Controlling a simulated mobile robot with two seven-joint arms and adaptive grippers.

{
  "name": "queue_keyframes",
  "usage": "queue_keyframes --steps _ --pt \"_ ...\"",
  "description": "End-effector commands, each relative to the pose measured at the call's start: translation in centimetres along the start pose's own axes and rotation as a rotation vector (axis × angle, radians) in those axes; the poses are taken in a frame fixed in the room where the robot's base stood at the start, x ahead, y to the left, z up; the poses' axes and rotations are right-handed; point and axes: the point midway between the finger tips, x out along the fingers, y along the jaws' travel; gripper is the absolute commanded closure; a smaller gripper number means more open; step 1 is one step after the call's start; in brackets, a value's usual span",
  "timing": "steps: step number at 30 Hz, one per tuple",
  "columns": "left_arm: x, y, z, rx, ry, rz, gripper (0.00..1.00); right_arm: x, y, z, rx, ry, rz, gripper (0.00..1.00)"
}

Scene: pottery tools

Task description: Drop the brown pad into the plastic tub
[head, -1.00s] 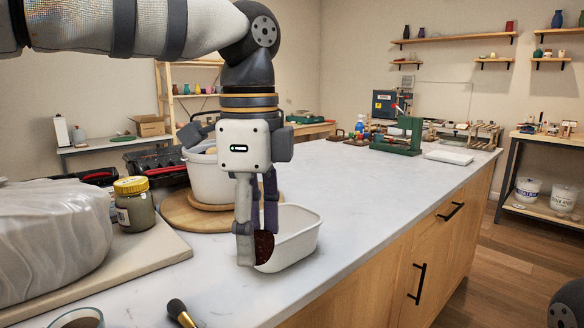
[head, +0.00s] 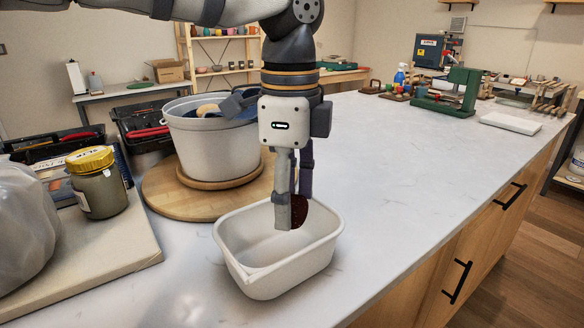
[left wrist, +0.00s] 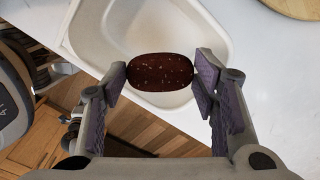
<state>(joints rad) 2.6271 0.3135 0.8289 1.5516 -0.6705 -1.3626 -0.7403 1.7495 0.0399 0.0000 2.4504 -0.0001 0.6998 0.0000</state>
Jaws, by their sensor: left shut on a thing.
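The brown pad (left wrist: 160,72) is a dark, speckled oval held between the fingers of my left gripper (left wrist: 160,80) in the left wrist view. In the head view, my left gripper (head: 294,212) points down over the white plastic tub (head: 240,268), and part of the pad (head: 300,213) shows beside a finger. The tub is open and stands upright on the counter; its rim also shows in the left wrist view (left wrist: 214,30). The pad appears over the tub's opening, near its right side. My right gripper is not in view.
A grey bucket (head: 218,150) stands on a round wooden board (head: 160,198) behind the tub. A jar with a yellow lid (head: 98,188) stands on a slab (head: 120,250) at left. The counter (head: 400,180) right of the tub is clear.

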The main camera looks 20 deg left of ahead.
Motion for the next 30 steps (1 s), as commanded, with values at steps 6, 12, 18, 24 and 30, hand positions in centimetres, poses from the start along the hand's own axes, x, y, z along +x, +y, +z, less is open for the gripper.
queue_keyframes --steps 6,12,18,24,30 --pt "0.9 0.0 0.0 0.001 0.000 -0.003 0.55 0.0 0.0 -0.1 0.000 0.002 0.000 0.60" --pt "0.9 0.0 0.0 0.001 0.000 -0.002 0.39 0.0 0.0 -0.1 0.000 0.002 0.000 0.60" --pt "0.9 0.0 0.0 0.001 0.000 -0.002 0.23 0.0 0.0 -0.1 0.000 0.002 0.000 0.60" --pt "0.7 0.0 0.0 0.001 0.000 -0.003 0.23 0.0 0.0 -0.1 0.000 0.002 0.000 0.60" --pt "-3.3 -0.1 -0.1 -0.002 0.001 -0.009 0.23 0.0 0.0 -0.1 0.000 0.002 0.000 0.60"
